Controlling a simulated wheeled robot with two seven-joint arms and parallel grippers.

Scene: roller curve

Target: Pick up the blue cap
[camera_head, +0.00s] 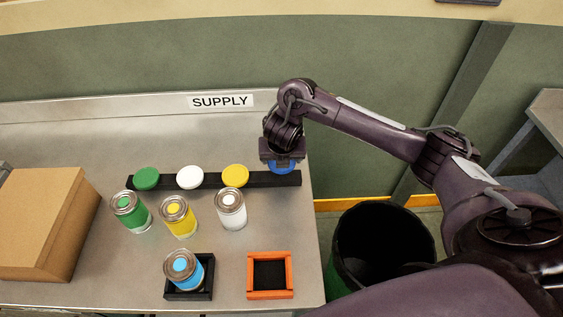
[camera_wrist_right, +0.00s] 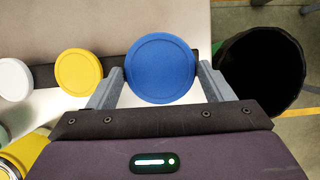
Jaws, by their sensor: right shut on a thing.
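The blue cap (camera_head: 282,167) is at the right end of the black rack in the head view, partly hidden by my right gripper (camera_head: 282,158). In the right wrist view the round blue cap (camera_wrist_right: 161,68) sits between the two grey fingers of my right gripper (camera_wrist_right: 160,80), which is shut on it. I cannot tell whether the cap still touches the rack. My left gripper is in neither view.
The black rack (camera_head: 205,183) also holds a green cap (camera_head: 147,178), a white cap (camera_head: 190,177) and a yellow cap (camera_head: 235,175). Several paint cans stand in front. A blue can (camera_head: 183,269) sits in a black holder; an orange frame (camera_head: 270,291) is beside it. A bin (camera_head: 385,240) and cardboard box (camera_head: 45,220) flank these.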

